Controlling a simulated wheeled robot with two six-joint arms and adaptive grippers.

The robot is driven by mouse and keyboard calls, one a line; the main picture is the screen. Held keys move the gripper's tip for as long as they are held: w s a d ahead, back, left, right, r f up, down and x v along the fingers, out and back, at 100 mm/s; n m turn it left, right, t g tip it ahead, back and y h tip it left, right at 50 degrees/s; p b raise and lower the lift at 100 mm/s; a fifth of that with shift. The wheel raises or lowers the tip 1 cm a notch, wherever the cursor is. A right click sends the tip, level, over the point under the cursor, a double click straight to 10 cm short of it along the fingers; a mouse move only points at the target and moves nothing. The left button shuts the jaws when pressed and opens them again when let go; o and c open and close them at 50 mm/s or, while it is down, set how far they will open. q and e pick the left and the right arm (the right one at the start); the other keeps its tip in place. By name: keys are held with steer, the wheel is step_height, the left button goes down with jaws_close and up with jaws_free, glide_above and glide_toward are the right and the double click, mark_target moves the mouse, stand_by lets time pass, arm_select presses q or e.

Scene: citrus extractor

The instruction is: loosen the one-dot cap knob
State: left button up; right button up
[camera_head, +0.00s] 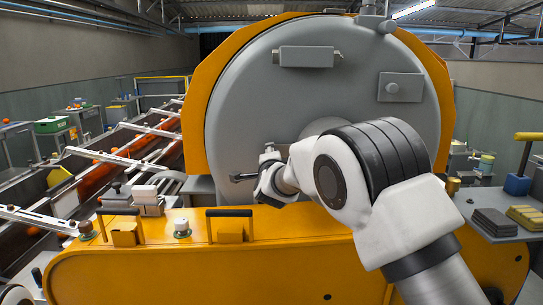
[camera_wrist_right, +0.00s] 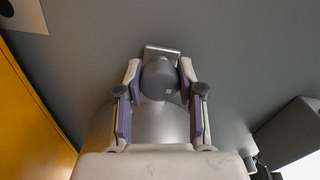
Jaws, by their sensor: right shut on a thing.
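The knob (camera_wrist_right: 158,78) is a grey rounded piece in the right wrist view, with a small light mark on its face. I cannot read the mark as one dot. My right gripper (camera_wrist_right: 160,84) has its two fingers on either side of the knob and is shut on it. A grey cylindrical boss (camera_wrist_right: 150,122) lies below the knob. In the head view my right gripper (camera_head: 268,178) is at the lower middle of the large grey round door (camera_head: 250,100). My own gripper and arm hide the knob there.
A yellow machine body (camera_head: 300,262) with black handles stands in front of the door. A sloping conveyor (camera_head: 95,180) runs at the left. A side table (camera_head: 480,215) with dark and yellow blocks is at the right. Grey boxes (camera_head: 306,57) stick out of the door.

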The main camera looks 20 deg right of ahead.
steer(key=shift+r+n, duration=0.3)
steer(key=shift+r, duration=0.05)
steer(key=o, duration=0.8)
steer(key=shift+d, duration=0.1)
steer(key=o, duration=0.4)
steer(key=shift+w+f, duration=0.1)
steer(key=shift+w, duration=0.05)
steer(key=shift+c, duration=0.2)
steer(key=shift+d+f, duration=0.1)
steer(key=shift+f, duration=0.05)
steer(key=v, duration=1.2)
